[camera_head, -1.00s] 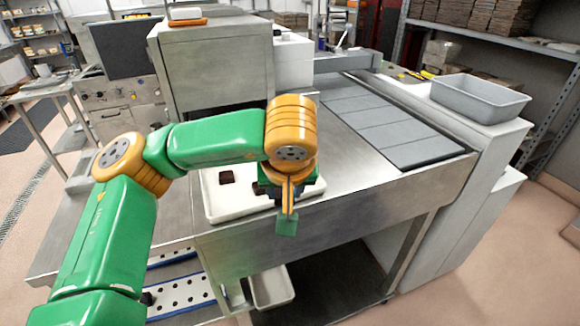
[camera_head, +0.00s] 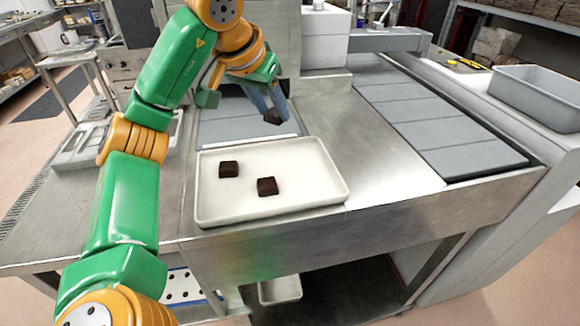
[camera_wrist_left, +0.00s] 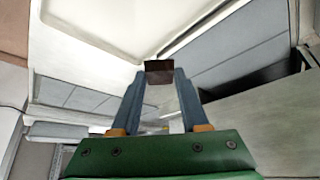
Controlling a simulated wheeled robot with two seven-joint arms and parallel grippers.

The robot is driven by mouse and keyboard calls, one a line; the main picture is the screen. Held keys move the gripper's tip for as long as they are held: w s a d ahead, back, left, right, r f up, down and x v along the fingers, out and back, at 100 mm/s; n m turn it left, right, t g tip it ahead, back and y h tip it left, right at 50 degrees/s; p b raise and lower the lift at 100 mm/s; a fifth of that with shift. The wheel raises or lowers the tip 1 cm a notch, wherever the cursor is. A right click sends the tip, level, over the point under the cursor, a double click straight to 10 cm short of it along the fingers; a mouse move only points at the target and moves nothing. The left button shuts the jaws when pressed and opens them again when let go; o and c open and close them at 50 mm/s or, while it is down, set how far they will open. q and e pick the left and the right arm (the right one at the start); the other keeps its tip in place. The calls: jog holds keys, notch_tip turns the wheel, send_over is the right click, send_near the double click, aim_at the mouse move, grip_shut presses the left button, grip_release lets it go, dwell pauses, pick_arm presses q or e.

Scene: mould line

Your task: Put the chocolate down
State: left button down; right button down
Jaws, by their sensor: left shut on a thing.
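My left gripper (camera_head: 270,110) reaches in from the left, blue-grey fingers pointing down, and is shut on a dark brown chocolate (camera_head: 273,117). It holds the chocolate over the area behind the white tray (camera_head: 325,160), by the grey panel surface (camera_head: 222,122); whether the chocolate touches that surface I cannot tell. In the left wrist view the held chocolate (camera_wrist_left: 159,66) sits between the two fingertips (camera_wrist_left: 160,82). Two more chocolates lie apart in the white tray, one at the left (camera_head: 228,169) and one near the middle (camera_head: 267,187). My right gripper is not in view.
A grey compartmented tray (camera_head: 88,158) lies on the bench at the left. A steel machine housing stands behind the gripper. Bare steel bench (camera_head: 375,150) lies right of the white tray, then a dark grey panelled belt (camera_head: 440,130) and a grey bin (camera_head: 537,97).

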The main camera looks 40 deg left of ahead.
pick_arm(q)
send_over(300, 164)
jog(key=s, duration=0.2)
notch_tip(300, 164, down, 5)
jog(key=shift+a+f+b, duration=0.15)
jog(key=shift+f+b, duration=0.05)
jog(key=shift+b, duration=0.15)
jog(key=f, duration=0.3)
jog(key=shift+s+d+f, duration=0.1)
jog(key=shift+d+f, duration=0.2)
jog(key=shift+f, duration=0.05)
jog(key=shift+f, duration=0.1)
jog(key=shift+f, duration=0.15)
jog(key=shift+c, duration=2)
grip_release()
